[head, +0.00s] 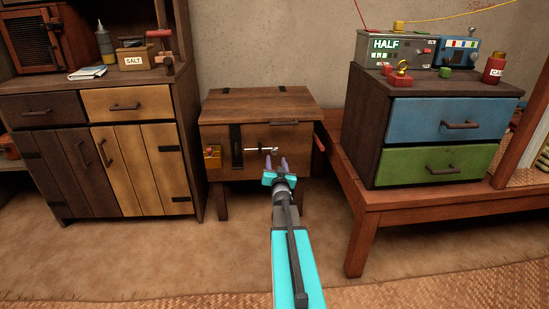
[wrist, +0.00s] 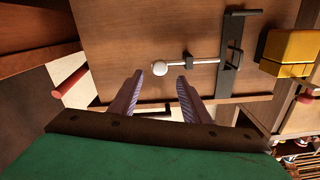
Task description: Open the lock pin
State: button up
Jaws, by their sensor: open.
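The lock pin (head: 260,149) is a thin silvery rod with a pale round knob, lying level on the front of a wooden chest (head: 294,105). In the wrist view the pin (wrist: 178,64) has its knob just beyond my fingertips, and its rod runs right to a dark metal strap (wrist: 232,70) with a bracket. How deep the rod sits in the bracket is unclear. My gripper (head: 276,163) is open and empty in front of the chest. In the wrist view my gripper (wrist: 160,78) has its fingers on either side of the knob's line, apparently short of it.
A yellow box (wrist: 288,52) with a red-knobbed lever is fixed beside the strap. A red handle (head: 320,143) sticks out at the chest's right. A cabinet (head: 60,105) stands left; a blue-and-green drawer unit (head: 372,140) stands right on a low wooden platform. Floor in front is clear.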

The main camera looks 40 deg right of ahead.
aim_at(275, 152)
jog(key=shift+b+x, duration=0.75)
jog(key=shift+x, duration=2.1)
grip_shut()
